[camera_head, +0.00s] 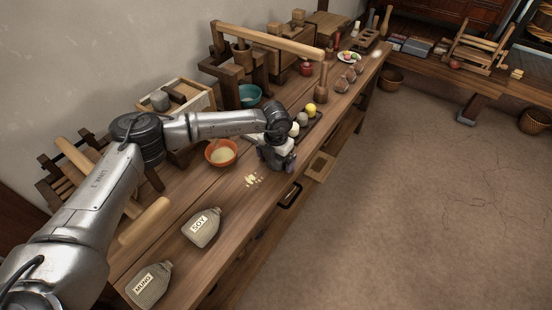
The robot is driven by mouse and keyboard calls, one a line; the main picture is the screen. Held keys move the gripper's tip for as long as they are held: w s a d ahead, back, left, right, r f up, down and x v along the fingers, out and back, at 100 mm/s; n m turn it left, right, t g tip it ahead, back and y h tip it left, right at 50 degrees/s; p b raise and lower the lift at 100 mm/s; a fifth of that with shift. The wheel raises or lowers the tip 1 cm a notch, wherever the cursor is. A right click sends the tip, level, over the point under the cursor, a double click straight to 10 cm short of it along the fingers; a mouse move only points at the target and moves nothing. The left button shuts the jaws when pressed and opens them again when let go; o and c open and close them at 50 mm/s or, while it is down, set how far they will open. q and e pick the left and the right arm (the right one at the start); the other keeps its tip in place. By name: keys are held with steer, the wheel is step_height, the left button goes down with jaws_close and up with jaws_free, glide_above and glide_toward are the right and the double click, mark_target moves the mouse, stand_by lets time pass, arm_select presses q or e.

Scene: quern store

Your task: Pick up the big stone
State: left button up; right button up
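My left gripper (284,164) points down at the table's front edge, just right of an orange bowl (221,153). Its fingertips are small and dark here, and I cannot tell whether they are open or what is between them. Beyond it a dark tray (318,122) holds a row of rounded pieces: a yellow one (310,108), a grey-tan one (302,118) and a pale one (294,130) partly behind my wrist. A grey round stone (160,100) sits in a wooden box at the back. I cannot tell which is the big stone. My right gripper is not in view.
The long wooden table (225,205) carries a SOY bottle (201,228) and a MUNG bottle (150,285) lying near the front. Pale crumbs (253,180) lie beside the gripper. A teal bowl (249,95) and a wooden lever press (232,60) stand behind.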

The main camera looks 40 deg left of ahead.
arm_select(q)
steer(key=c, duration=1.2)
steer(key=shift+r, duration=0.1)
